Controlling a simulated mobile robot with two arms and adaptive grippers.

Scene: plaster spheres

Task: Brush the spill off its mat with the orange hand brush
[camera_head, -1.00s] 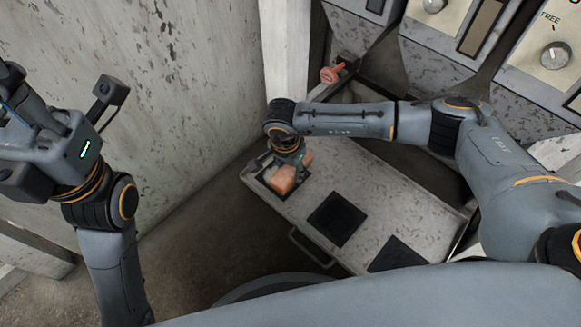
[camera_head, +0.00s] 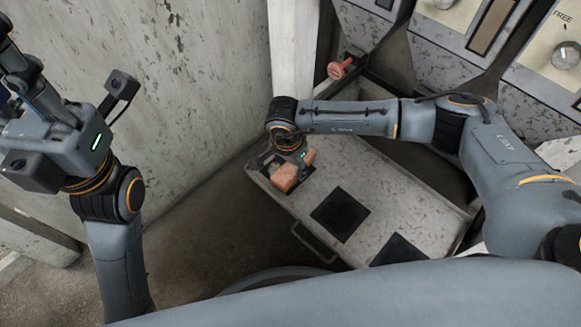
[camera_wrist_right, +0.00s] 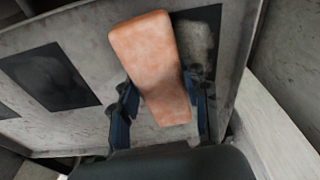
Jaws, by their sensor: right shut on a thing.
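My right gripper (camera_wrist_right: 160,112) is shut on the orange hand brush (camera_wrist_right: 160,60), a pale orange block. In the head view the brush (camera_head: 291,174) is over the leftmost dark mat, under my right wrist. In the right wrist view that mat (camera_wrist_right: 208,18) shows beside and behind the brush, with a greyish dusty patch, the spill (camera_wrist_right: 196,46), on it. The brush hides part of the mat, and I cannot tell whether it touches it. My left gripper (camera_head: 22,100) is raised at the left edge of the head view; its fingers are not clear.
A worn grey tabletop (camera_head: 385,190) carries two more dark mats, a middle one (camera_head: 340,213) and a right one (camera_head: 398,251). A handle (camera_head: 312,245) is on its front edge. A red knob (camera_head: 340,69) stands behind, near a white post (camera_head: 292,50). A wall is left.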

